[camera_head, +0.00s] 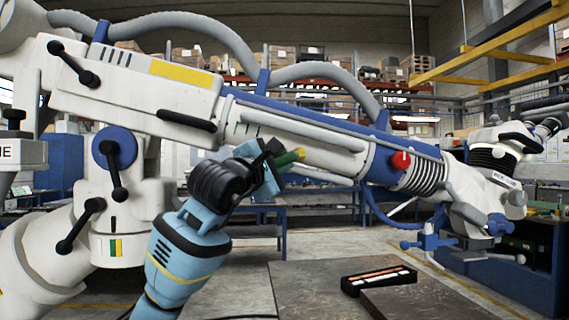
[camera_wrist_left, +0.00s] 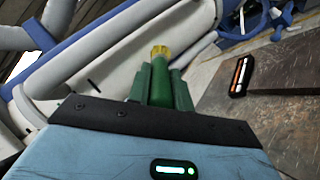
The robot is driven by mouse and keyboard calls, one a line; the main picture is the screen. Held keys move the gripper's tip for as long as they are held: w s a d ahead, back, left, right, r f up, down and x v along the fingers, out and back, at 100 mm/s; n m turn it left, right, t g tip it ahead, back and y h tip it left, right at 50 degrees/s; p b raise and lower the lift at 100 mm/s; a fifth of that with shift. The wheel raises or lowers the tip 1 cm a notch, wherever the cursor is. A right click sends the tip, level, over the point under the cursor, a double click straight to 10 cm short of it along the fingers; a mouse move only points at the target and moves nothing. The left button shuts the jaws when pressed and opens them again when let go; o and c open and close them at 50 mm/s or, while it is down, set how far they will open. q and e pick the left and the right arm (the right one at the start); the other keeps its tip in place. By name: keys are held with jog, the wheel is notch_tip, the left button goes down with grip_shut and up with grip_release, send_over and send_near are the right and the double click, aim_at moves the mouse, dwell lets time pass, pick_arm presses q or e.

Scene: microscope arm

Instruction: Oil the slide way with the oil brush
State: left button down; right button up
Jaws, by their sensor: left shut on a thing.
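My left gripper (camera_head: 277,160) reaches up from the bottom, shut on the oil brush (camera_head: 299,154), which has a green body and a yellow tip. The brush tip is at the underside of the white and blue microscope arm (camera_head: 290,122); I cannot tell whether it touches. The slide way seems to be the pale rail section (camera_head: 330,155) along this arm, partly behind the gripper. In the left wrist view the brush (camera_wrist_left: 159,75) points away between green fingers, its yellow tip against the pale arm. My right gripper is out of view.
A dark table (camera_head: 315,290) stands below, with a black tray (camera_head: 378,280) of orange and white sticks on it. The microscope head (camera_head: 495,175) hangs at the right. A red knob (camera_head: 401,160) and black handles stick out of the arm.

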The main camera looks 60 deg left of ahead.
pick_arm(q)
jog(key=shift+s+a+r, duration=0.15)
jog(key=shift+s+a, duration=0.2)
jog(key=shift+s, duration=0.1)
jog(key=shift+s+a+r+b, duration=0.15)
jog(key=shift+s+a, duration=0.05)
jog(key=shift+s, duration=0.25)
jog(key=shift+s+a+r+b, duration=0.15)
jog(key=shift+s+a, duration=0.05)
jog(key=shift+s, duration=0.25)
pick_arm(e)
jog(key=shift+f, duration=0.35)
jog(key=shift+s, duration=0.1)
pick_arm(q)
jog(key=shift+s+a+r+b, duration=0.2)
jog(key=shift+s+a+b, duration=0.15)
jog(key=shift+s, duration=0.35)
jog(key=shift+s+a+r+b, duration=0.15)
jog(key=shift+s+a+b, duration=0.15)
jog(key=shift+s, duration=0.4)
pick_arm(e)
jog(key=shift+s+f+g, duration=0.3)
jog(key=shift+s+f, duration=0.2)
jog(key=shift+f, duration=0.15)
pick_arm(q)
jog(key=shift+a, duration=0.1)
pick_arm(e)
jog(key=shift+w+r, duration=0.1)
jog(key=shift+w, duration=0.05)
